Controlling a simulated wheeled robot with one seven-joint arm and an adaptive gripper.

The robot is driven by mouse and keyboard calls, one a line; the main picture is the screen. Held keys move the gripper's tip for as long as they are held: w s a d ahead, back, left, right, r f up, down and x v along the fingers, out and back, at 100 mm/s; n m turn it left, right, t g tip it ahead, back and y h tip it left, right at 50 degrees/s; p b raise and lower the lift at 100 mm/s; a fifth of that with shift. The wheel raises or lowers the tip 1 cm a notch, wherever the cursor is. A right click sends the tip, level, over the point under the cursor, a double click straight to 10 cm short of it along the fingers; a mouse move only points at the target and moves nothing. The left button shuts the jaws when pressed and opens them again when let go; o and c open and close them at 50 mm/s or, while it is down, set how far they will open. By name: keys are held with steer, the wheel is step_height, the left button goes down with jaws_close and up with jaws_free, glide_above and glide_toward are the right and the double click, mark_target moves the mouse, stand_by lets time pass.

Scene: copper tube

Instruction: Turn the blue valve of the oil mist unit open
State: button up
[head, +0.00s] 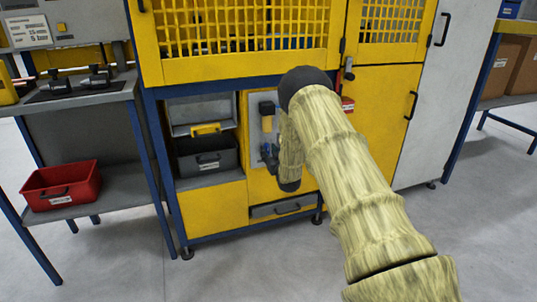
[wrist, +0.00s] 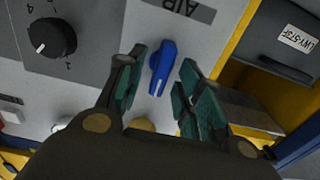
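A blue valve handle (wrist: 162,68) with a white mark sits on a light grey panel in the wrist view, below an upside-down label that appears to read AIR. My gripper (wrist: 162,60) is open, with its green-padded fingers apart on either side of the handle. A gap shows on both sides, and I cannot tell how deep the fingers reach. In the head view, a small unit with an amber bowl (head: 267,122) is on the grey panel of the yellow machine, with a blue part (head: 268,153) below it. My arm hides my fingers there.
A black rotary knob (wrist: 52,38) is on the panel left of my gripper. A dark grey bin (wrist: 285,45) is at right in the wrist view. In the head view, a red bin (head: 60,185) stands on a shelf at left. The floor in front is clear.

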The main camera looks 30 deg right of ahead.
steer(key=shift+w, duration=0.35)
steer(key=shift+c, duration=0.2)
jaws_close()
